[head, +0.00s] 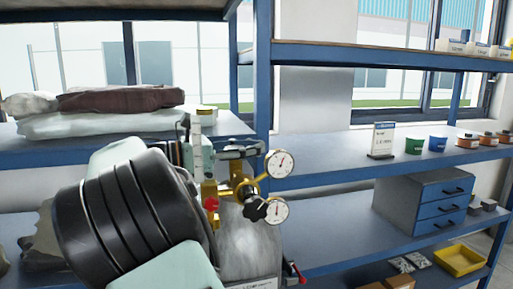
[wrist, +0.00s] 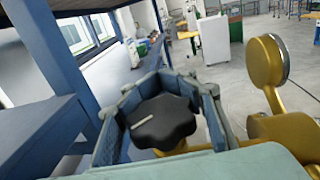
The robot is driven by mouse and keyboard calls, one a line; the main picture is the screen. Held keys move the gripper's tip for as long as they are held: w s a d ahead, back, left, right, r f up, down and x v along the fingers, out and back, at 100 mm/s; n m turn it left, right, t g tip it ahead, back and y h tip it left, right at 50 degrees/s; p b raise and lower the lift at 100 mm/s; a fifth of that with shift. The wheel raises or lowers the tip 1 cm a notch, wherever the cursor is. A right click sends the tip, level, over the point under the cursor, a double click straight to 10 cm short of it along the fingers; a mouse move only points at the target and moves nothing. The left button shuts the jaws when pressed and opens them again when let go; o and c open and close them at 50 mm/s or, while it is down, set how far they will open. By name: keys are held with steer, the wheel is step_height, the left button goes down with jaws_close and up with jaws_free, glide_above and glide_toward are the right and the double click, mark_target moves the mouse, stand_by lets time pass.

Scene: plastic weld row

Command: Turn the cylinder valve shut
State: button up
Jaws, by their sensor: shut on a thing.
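The gas cylinder (head: 248,250) stands upright in front of the shelving, with a brass valve and regulator (head: 240,185) on top. In the wrist view, the black lobed valve handwheel (wrist: 162,122) with a white mark sits between the blue-grey fingers of my gripper (wrist: 165,105). My gripper is shut on the handwheel. In the head view, my gripper (head: 237,151) is at the top of the brass valve, and the handwheel is largely hidden by the fingers. Two round gauges (head: 279,164) face the head camera. A second black knob (head: 255,209) is on the regulator below.
A blue shelf upright (head: 263,75) stands just behind the cylinder. Folded sacks (head: 110,112) lie on the left shelf. A sign (head: 383,139), small tubs (head: 414,145) and a drawer unit (head: 425,200) are on the right shelves. In the wrist view, a brass gauge back (wrist: 264,62) stands close right of my fingers.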

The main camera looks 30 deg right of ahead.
steer(key=shift+a, duration=0.1)
steer(key=shift+s+a+m+g+y, duration=0.1)
steer(key=shift+s+m+g+y, duration=0.2)
steer(key=shift+m+g, duration=0.65)
steer(key=shift+s+a+m+g+y, duration=0.1)
steer(key=shift+s+m+g+y, duration=0.35)
steer(key=shift+g, duration=0.9)
steer(key=shift+c, duration=0.2)
steer(key=shift+s+a+m+g+y, duration=0.15)
steer(key=shift+m+g+y, duration=0.2)
steer(key=shift+m+g, duration=0.35)
steer(key=shift+s+a+m+g+y, duration=0.1)
steer(key=shift+m+g+y, duration=0.3)
steer(key=shift+g, duration=0.5)
steer(key=shift+s+a+r+m+g+y, duration=0.15)
steer(key=shift+m+g+y, duration=0.1)
steer(key=shift+m+g, duration=0.2)
steer(key=shift+s+f+m+g+y, duration=0.15)
steer(key=shift+m+g+y, duration=0.1)
steer(key=shift+m+g, duration=0.15)
steer(key=shift+c, duration=0.3)
steer(key=o, duration=1.4)
steer(key=shift+w+d+n+t+h, duration=0.15)
steer(key=shift+n+t+h, duration=0.15)
steer(key=shift+n+t, duration=0.15)
steer(key=shift+w+d+n+t+h, duration=0.1)
steer(key=shift+n+t+h, duration=0.2)
steer(key=shift+t, duration=0.1)
